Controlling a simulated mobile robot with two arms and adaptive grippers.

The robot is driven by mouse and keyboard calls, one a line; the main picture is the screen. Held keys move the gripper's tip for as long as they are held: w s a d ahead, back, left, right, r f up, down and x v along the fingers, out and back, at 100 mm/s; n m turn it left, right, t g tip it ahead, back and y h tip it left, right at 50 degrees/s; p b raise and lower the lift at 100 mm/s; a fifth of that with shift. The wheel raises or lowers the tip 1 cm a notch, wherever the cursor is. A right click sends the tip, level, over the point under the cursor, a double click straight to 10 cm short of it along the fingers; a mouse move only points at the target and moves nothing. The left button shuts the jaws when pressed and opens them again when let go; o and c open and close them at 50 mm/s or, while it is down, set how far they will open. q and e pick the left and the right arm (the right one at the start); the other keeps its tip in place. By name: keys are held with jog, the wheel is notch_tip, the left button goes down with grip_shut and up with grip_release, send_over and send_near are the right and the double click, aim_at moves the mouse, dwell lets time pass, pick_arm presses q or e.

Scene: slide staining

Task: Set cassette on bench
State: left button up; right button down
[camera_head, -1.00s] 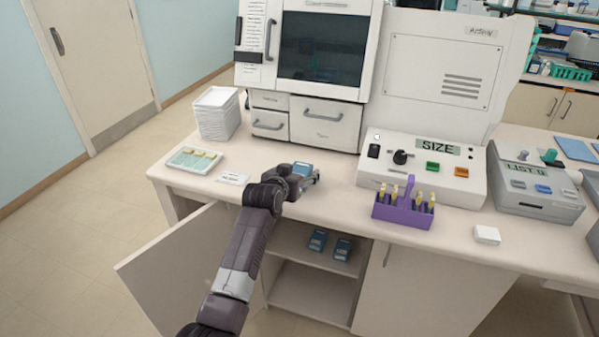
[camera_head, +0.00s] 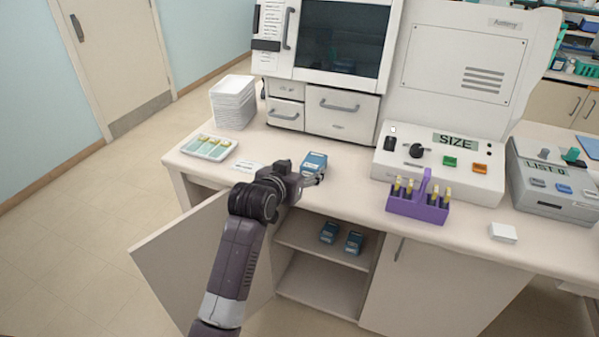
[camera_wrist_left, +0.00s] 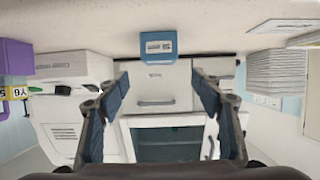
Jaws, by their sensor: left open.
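A blue cassette (camera_head: 314,162) with a pale label rests on the bench top (camera_head: 345,183), behind the front edge and above the open cabinet. My left gripper (camera_head: 310,181) is open and empty just in front of it, on the near side. In the left wrist view, which looks upside down, the cassette (camera_wrist_left: 158,46) sits on the bench beyond the two spread fingers (camera_wrist_left: 160,82), centred between them and apart from both. My right gripper is not in view.
Two more blue cassettes (camera_head: 329,232) lie on the shelf of the open cabinet (camera_head: 305,242). A slide tray (camera_head: 209,148) and white stack (camera_head: 233,103) stand left. A purple rack (camera_head: 418,207) and SIZE device (camera_head: 440,168) stand right. The cabinet door (camera_head: 200,262) hangs open.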

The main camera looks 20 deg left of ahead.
pick_arm(q)
jog(key=shift+v, duration=0.85)
